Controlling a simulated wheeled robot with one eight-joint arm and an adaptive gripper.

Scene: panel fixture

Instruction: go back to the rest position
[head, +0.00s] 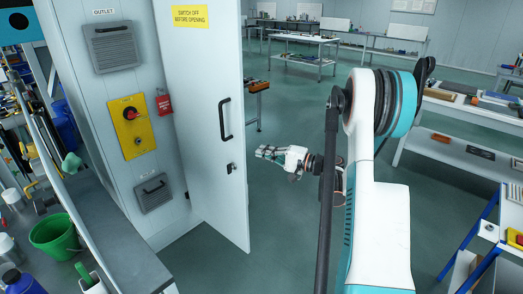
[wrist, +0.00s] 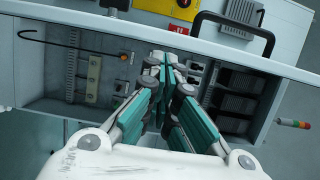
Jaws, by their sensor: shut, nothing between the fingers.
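My gripper (head: 268,152) is to the right of the white cabinet door (head: 200,100) in the head view, with clear space showing between it and the door's edge. In the wrist view its teal-padded fingers (wrist: 167,72) are together with nothing held. The door stands swung out from the grey cabinet (head: 110,130) and has a black handle (head: 224,119), a lock (head: 231,168) below it and a yellow label (head: 190,16). In the wrist view an open grey compartment (wrist: 45,105) with electrical parts lies beyond the fingers.
A yellow switch plate (head: 132,127) and a red tag (head: 164,105) are on the cabinet face. Benches (head: 460,110) stand at the right, another table (head: 303,60) behind. A green bucket (head: 56,236) is at lower left. The floor (head: 275,225) below my gripper is clear.

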